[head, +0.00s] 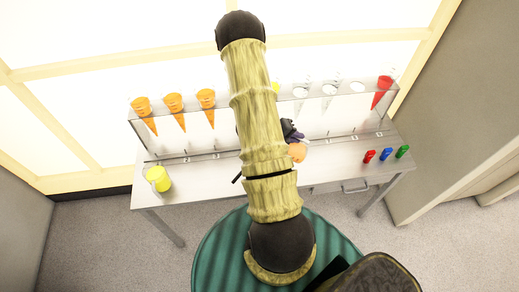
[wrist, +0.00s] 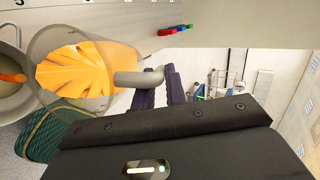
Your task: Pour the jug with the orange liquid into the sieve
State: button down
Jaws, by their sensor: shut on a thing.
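The clear jug with orange liquid (wrist: 75,75) fills the upper left of the wrist view. My gripper (wrist: 160,90) has dark purple fingers and is shut on the jug's grey handle. In the head view the orange of the jug (head: 297,152) shows just right of my arm, above the table. My gripper (head: 290,130) is partly hidden there by the arm.
A clear rack (head: 225,118) along the back of the table (head: 220,175) holds orange cones (head: 173,102), clear cones (head: 330,90) and a red cone (head: 382,88). A yellow container (head: 158,178) stands at the left. Small red, blue (head: 386,155) and green items lie at the right.

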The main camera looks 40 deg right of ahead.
jog(key=shift+w, duration=0.15)
jog(key=shift+s+r, duration=0.15)
jog(key=shift+s, duration=0.1)
jog(key=shift+s+d, duration=0.1)
jog(key=shift+d, duration=0.15)
jog(key=shift+w+a, duration=0.4)
jog(key=shift+a, duration=0.15)
